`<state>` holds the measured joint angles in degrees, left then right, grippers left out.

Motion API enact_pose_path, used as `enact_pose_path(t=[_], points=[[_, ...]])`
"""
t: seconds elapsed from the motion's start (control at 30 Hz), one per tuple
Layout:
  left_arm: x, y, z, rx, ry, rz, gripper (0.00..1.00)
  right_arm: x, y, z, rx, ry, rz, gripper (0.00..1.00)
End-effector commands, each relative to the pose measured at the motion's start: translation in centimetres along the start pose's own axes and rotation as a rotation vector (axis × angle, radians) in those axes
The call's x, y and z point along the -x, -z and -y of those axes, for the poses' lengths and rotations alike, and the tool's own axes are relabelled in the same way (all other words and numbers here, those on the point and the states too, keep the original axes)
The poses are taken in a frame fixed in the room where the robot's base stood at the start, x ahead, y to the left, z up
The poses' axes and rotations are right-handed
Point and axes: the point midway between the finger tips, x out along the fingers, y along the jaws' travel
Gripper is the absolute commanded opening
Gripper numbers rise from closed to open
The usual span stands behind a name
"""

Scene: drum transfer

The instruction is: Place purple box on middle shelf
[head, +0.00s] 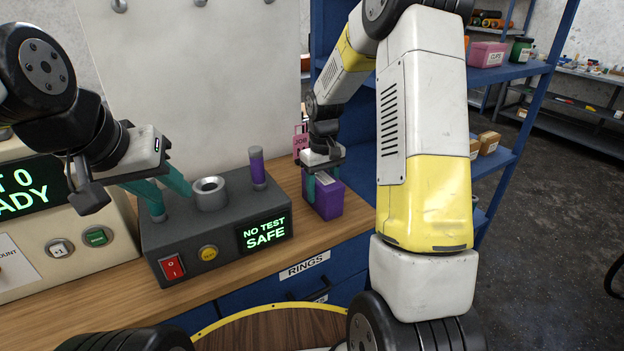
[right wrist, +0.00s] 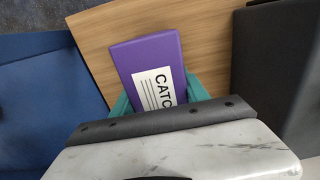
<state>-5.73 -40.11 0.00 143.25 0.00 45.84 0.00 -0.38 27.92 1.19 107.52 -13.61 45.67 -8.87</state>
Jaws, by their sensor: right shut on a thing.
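The purple box (head: 329,205) is at the right end of the wooden bench, between the fingers of my right gripper (head: 323,178). My right gripper is shut on it; I cannot tell whether its base touches the bench. In the right wrist view the purple box (right wrist: 147,55) shows a white label with partly hidden lettering, with a teal finger on each side. The blue shelf unit stands at the right; its middle shelf (head: 503,163) holds small cardboard boxes, and my right arm hides part of it. My left gripper (head: 173,203) is open and empty above the dark test device.
A pink bin (head: 487,54) and a green container (head: 521,50) stand on the upper shelf. A pink tag stands behind the box.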

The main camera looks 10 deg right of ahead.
Motion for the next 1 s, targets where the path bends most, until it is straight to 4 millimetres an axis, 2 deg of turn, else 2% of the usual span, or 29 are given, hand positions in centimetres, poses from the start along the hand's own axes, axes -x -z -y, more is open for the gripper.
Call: enact_pose_path(t=[0.27, 0.3, 0.4, 0.77, 0.87, 1.0], points=[[0.0, 0.0, 0.0, 0.000, 0.000, 0.000, 0.36, -0.2, 0.1, 0.0, 0.000, -0.001, -0.002, 0.00], [0.0, 0.0, 0.0, 0.000, 0.000, 0.000, 0.36, -0.2, 0.0, 0.0, 0.000, -0.001, -0.001, 0.58], [0.0, 0.0, 0.0, 0.000, 0.000, 0.000, 0.36, -0.2, 0.0, 0.0, 0.000, -0.001, -0.001, 0.74], [0.0, 0.0, 0.0, 0.000, 0.000, 0.000, 0.36, 0.2, 0.1, 0.0, 0.001, -0.001, -0.002, 0.74], [0.0, 0.0, 0.0, 0.000, 0.000, 0.000, 0.36, 1.3, 0.1, 0.0, 0.001, -0.002, -0.005, 0.74], [0.0, 0.0, 0.0, 0.000, 0.000, 0.000, 0.36, 4.1, 0.2, -0.1, 0.002, -0.003, -0.007, 0.74]])
